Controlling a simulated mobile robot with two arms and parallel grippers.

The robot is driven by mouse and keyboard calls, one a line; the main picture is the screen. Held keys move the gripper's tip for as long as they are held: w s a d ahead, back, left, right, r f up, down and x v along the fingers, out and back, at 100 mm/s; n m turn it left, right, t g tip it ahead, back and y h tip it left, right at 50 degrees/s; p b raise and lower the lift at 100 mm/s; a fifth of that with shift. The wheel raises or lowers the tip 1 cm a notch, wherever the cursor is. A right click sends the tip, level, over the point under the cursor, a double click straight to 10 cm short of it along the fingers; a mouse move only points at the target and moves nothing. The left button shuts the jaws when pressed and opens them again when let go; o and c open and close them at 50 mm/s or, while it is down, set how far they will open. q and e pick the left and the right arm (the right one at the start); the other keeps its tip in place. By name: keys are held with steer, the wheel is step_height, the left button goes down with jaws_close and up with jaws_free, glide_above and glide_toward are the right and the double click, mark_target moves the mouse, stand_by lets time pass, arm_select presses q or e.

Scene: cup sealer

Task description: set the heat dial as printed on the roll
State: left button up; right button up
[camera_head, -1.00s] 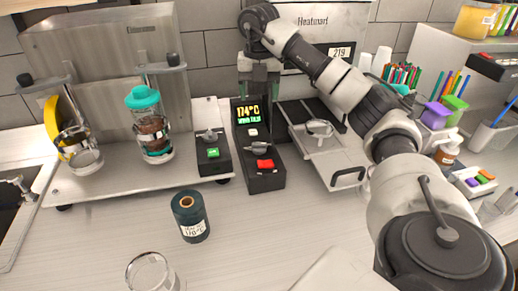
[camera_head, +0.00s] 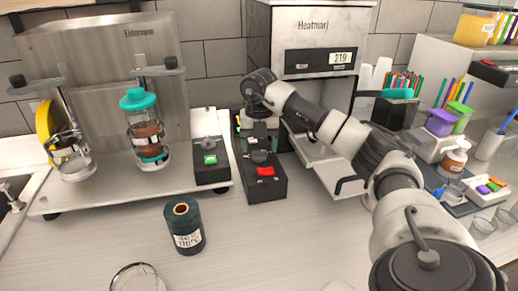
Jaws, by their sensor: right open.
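The roll (camera_head: 183,228) is dark teal and stands upright on the counter; its white label seems to read 170 °C, though the print is small. The black control box (camera_head: 266,188) stands behind it to the right, with a red switch (camera_head: 265,170) on top. The grey heat dial (camera_head: 260,156) is on the box behind the switch. My right gripper (camera_head: 259,142) is open and points down just above the dial; I cannot tell whether it touches it. The gripper and wrist hide the box's display. My left gripper is not in view.
A smaller box with a green button (camera_head: 210,160) stands close left of the control box. A machine with a teal-lidded cup (camera_head: 146,135) is at the left. A heat sealer (camera_head: 318,62) stands behind my right arm. The front counter is mostly clear, with a glass (camera_head: 137,278) at the edge.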

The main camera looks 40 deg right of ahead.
steer(key=shift+f, duration=1)
steer(key=c, duration=0.9)
steer(key=shift+r+n, duration=0.1)
steer(key=shift+n, duration=0.3)
steer(key=shift+n+p, duration=0.55)
steer(key=shift+n, duration=2.15)
